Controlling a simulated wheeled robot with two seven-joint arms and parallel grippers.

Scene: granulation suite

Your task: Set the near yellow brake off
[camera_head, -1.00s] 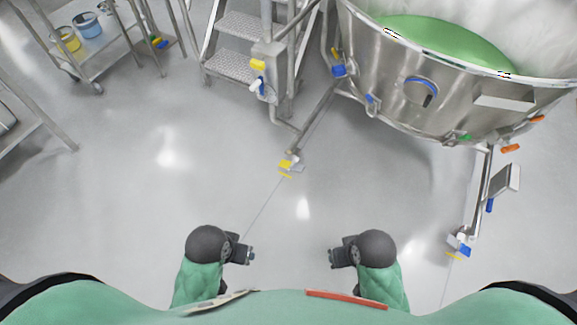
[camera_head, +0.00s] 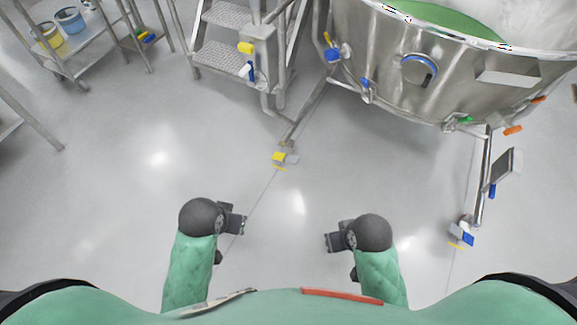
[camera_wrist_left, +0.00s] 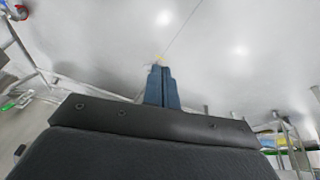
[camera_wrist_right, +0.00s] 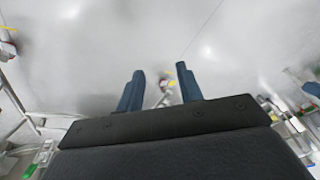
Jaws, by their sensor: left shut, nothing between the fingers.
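A yellow brake pedal (camera_head: 279,157) sits at the foot of the steel leg under the big vessel, low by the floor, with a thin yellow strip just below it. Its exact tilt is too small to tell. My left gripper (camera_head: 241,226) is shut and empty, nearer to me and left of the pedal, apart from it. In the left wrist view a small yellow patch shows just beyond the shut fingertips (camera_wrist_left: 162,68). My right gripper (camera_head: 330,242) is open and empty, nearer to me and right of the pedal. Its parted fingers show in the right wrist view (camera_wrist_right: 160,70).
The steel vessel (camera_head: 400,85) holds green material. A blue pedal (camera_head: 468,239) sits at another leg on the right. Steel steps (camera_head: 225,60) with a yellow part (camera_head: 246,48) stand behind left. A cart (camera_head: 75,65) with pails is far left. The floor before me is clear.

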